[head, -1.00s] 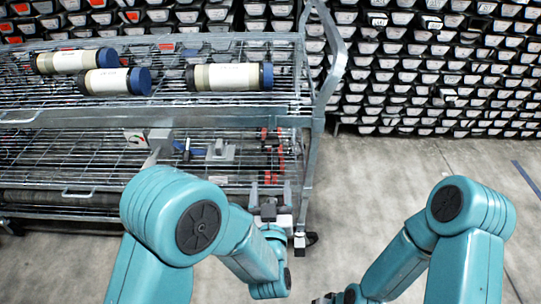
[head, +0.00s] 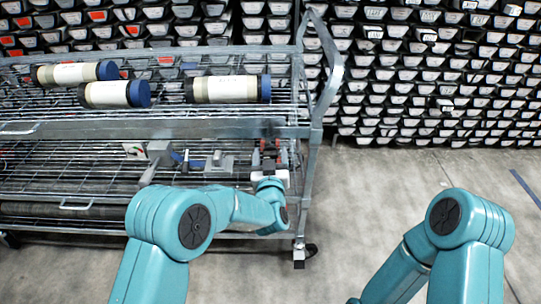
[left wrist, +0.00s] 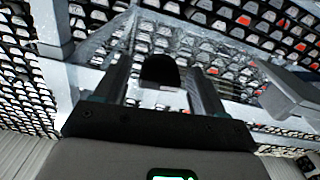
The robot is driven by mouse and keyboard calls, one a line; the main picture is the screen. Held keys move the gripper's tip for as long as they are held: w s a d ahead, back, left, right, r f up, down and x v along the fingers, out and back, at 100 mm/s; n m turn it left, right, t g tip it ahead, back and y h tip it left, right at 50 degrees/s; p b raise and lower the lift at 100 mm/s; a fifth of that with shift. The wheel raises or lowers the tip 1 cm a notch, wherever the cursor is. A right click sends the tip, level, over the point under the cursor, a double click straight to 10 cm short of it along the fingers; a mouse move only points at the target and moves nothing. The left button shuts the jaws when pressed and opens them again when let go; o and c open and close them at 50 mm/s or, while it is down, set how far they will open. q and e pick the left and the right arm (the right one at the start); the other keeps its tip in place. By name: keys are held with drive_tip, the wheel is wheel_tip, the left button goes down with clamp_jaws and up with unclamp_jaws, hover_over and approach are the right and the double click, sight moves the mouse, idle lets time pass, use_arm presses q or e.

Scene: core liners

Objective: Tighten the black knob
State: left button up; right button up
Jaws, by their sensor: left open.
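In the left wrist view, a black rounded knob (left wrist: 160,70) shows in the gap between the two fingers of my left gripper (left wrist: 160,85). The fingers are spread, one on each side of it, and no contact shows. In the head view, my left gripper (head: 269,160) is at the right end of the metal rack cart, by its upper front rail. A small dark shape (head: 272,128) shows at that rail just above the gripper; I cannot tell whether it is the knob. My right gripper is out of view.
The wire cart (head: 150,130) carries capped core tubes (head: 228,88) on its top shelf. A grey metal fixture (head: 215,163) stands on the lower shelf. Stacked trays (head: 430,80) fill the back wall. The floor (head: 400,190) right of the cart is clear.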

use_arm(q)
drive_tip(key=shift+w, duration=0.15)
drive_tip(key=c, duration=1.1)
drive_tip(key=shift+o, duration=0.2)
